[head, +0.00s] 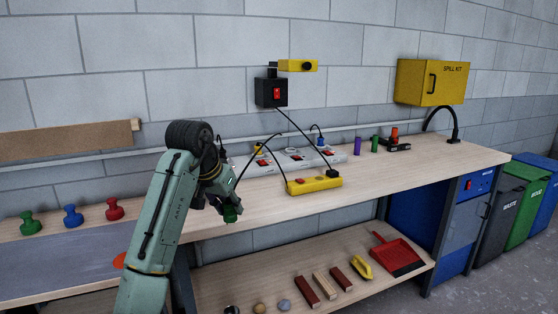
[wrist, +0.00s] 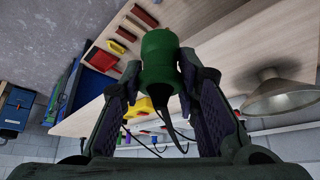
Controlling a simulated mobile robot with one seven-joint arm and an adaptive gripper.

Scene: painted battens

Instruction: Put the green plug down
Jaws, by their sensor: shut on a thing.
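My gripper (head: 228,206) is shut on the green plug (head: 230,214) at the front edge of the wooden workbench (head: 408,172). In the wrist view the green plug (wrist: 159,58) sits between the two fingers, and a thin dark cord hangs near it. The plug looks held clear of the bench top, though the head view does not show clearly how high. My fingers hide part of it.
A yellow power strip (head: 314,185) and a white socket strip (head: 290,158) lie on the bench behind, with black cords. Purple (head: 357,146) and green cylinders stand to the right. Green (head: 30,223), blue and red knobbed pieces stand at left. The lower shelf holds blocks and a red dustpan (head: 398,254).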

